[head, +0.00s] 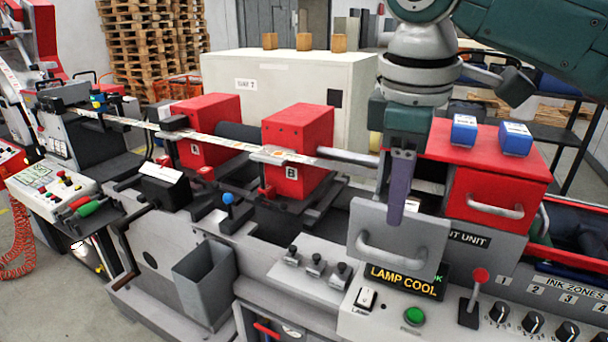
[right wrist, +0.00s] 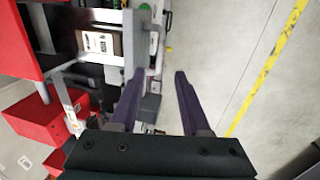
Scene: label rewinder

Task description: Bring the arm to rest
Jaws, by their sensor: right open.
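My right arm (head: 415,45) comes in from the upper right of the head view and hangs down over the machine. My right gripper (head: 397,218) points down in front of the grey panel with a handle, beside the red lamp box (head: 490,200). In the right wrist view the two purple fingers of the gripper (right wrist: 158,74) are apart with nothing between them. In the head view the fingers overlap, so their distance from the panel cannot be told. My left gripper is in neither view.
The grey door panel (head: 425,235) has a bar handle. Two blue-and-white boxes (head: 490,135) lie on the red lamp box. Red blocks A (head: 205,130) and B (head: 300,145) stand along the web. The right wrist view shows open floor (right wrist: 220,60) with a yellow line.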

